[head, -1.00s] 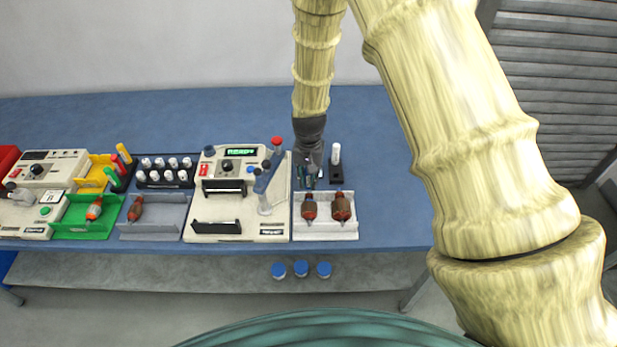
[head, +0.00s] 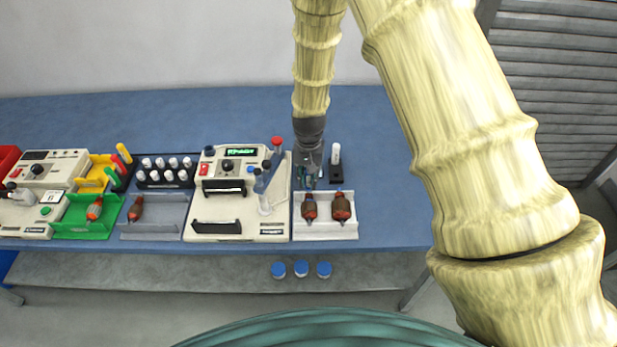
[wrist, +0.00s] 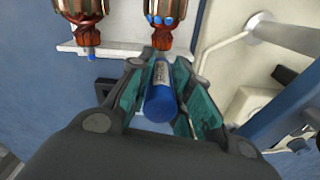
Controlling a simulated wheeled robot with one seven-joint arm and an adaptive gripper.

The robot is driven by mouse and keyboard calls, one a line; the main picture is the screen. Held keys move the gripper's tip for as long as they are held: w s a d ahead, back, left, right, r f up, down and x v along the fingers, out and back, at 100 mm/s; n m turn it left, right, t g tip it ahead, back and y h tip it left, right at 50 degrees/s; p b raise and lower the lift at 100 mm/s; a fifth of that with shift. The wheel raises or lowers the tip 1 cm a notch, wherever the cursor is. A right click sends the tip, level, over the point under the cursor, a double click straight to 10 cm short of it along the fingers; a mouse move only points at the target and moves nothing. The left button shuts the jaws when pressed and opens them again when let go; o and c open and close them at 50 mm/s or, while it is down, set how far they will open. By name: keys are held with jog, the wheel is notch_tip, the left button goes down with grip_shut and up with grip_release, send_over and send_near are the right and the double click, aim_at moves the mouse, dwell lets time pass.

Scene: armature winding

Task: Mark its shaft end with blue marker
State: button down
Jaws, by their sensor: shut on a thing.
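My gripper (wrist: 160,100) is shut on a blue marker (wrist: 160,105) with a grey label. The marker points at the shaft end of one armature (wrist: 166,18), the left one (head: 310,207) in the head view. The wrist view does not show whether its tip touches the shaft, because the tip is hidden. A second armature (wrist: 88,18) lies beside it, on the right in the head view (head: 341,207); its shaft end looks blue. Both lie in a pale tray (head: 328,232). In the head view my gripper (head: 308,182) is just behind the tray.
A white-topped item (head: 336,153) stands in a black holder (head: 335,173) close right of my gripper. A winding machine (head: 238,215) with a lit display and lever stands left of the tray. The blue bench (head: 385,180) is clear to the right.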

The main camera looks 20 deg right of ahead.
jog(key=shift+r+p, duration=1.85)
jog(key=shift+r, duration=1.15)
